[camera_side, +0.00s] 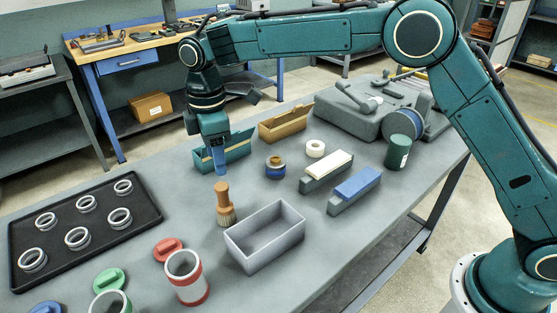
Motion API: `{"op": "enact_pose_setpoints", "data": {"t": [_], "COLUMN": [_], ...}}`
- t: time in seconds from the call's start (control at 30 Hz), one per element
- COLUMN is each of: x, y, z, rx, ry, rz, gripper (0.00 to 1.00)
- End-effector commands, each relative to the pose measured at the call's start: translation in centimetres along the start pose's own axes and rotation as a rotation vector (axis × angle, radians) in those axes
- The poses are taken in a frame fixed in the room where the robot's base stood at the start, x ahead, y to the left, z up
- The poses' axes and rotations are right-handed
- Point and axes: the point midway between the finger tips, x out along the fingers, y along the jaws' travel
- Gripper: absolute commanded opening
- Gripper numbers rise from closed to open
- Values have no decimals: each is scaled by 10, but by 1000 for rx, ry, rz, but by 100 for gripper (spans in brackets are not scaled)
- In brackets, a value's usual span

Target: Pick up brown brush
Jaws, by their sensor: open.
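The brown brush (224,203) stands upright on the grey table, handle up and tan bristles down, just left of the grey open bin. My gripper (219,168) points down above and slightly behind the brush, close to the top of its handle. Its blue fingers are open, and nothing shows held between them. From this angle I cannot tell whether the fingertips touch the handle or sit behind it.
A grey bin (264,241) stands right of the brush. A teal box (238,148) and a tan box (283,127) are behind. A black tray (139,235) with several rings is left. A red-banded jar (187,281) stands in front.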

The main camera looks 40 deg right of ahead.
Motion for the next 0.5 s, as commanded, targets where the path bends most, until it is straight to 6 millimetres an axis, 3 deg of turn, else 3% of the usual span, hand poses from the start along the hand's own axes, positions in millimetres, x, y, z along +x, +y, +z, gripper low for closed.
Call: {"op": "enact_pose_setpoints", "data": {"t": [0.23,0.5], "x": [36,48], "y": [0,0], "z": [0,0], "rx": [0,0], "ry": [-1,0], "rz": [-2,0], "gripper": [50,50]}}
